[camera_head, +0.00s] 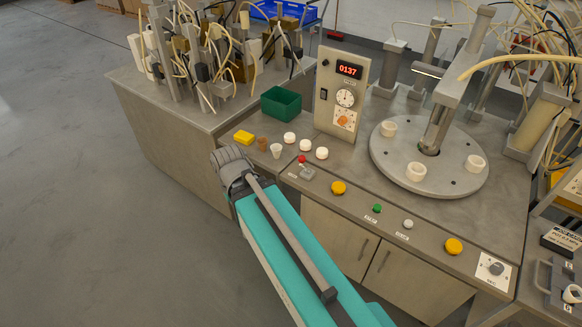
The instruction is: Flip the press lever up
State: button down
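A small lever with a red knob (302,159) stands on a grey base near the front edge of the bench, left of the front yellow button. The label beside it is too small to read, so I cannot tell for sure that it is the press lever. The knob leans toward the upper left of its base. My teal and grey arm (300,240) reaches up from the bottom of the picture, with its rounded grey end left of the lever. No gripper fingers show.
A round grey turntable (447,184) with white cups stands on the right. Buttons line the front edge. Open floor lies at left.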

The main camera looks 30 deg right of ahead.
aim_at(301, 159)
jog(key=k, duration=1.55)
jog(key=z, duration=0.5)
jog(key=i, duration=1.05)
jog(key=u, duration=0.05)
